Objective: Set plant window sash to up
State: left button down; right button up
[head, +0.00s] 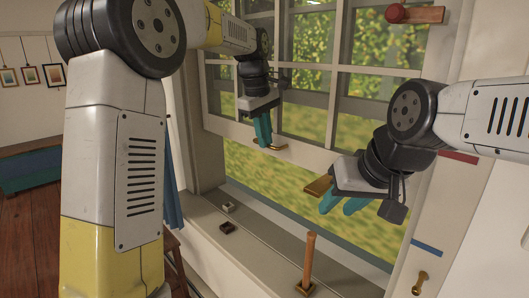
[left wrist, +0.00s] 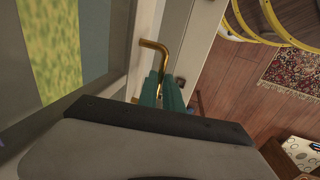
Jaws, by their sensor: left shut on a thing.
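The window sash (head: 300,143) is a pale, many-paned frame in the head view. Its bottom rail hangs above the sill, with an open gap showing greenery below it. My left gripper (head: 264,132) is at the rail's left part, its teal fingers shut on a brass handle (head: 276,147). The left wrist view shows this bent brass handle (left wrist: 156,52) at the teal fingertips (left wrist: 160,82). A second brass handle (head: 317,187) is at the rail's right part. My right gripper (head: 340,204) is beside it, teal fingers apart; its exact contact with that handle is unclear.
A wooden peg (head: 309,258) stands upright on the sill (head: 265,255), with two small blocks (head: 228,228) further left. A red knob on a wooden piece (head: 397,14) is at the upper right frame. Red (head: 459,157) and blue (head: 427,248) marks and a brass fitting (head: 420,281) are on the right jamb.

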pick_arm(q)
jog(key=c, duration=1.5)
grip_release()
notch_tip(320, 180, up, 8)
jog(key=s+a, duration=0.1)
jog(key=shift+f, duration=0.2)
jog(key=s+a+f+m+t+h, duration=0.1)
jog(key=s+a+f+m+t, duration=0.15)
jog(key=s+a, duration=0.5)
jog(key=s+a+f+m+t, duration=0.15)
jog(key=s+a+m, duration=0.25)
jog(key=s, duration=0.6)
jog(key=s+a+f+m, duration=0.1)
jog(key=s+f+m, duration=0.2)
jog(key=s+f, duration=0.5)
jog(key=shift+a+t, duration=0.3)
jog(key=shift+a, duration=0.1)
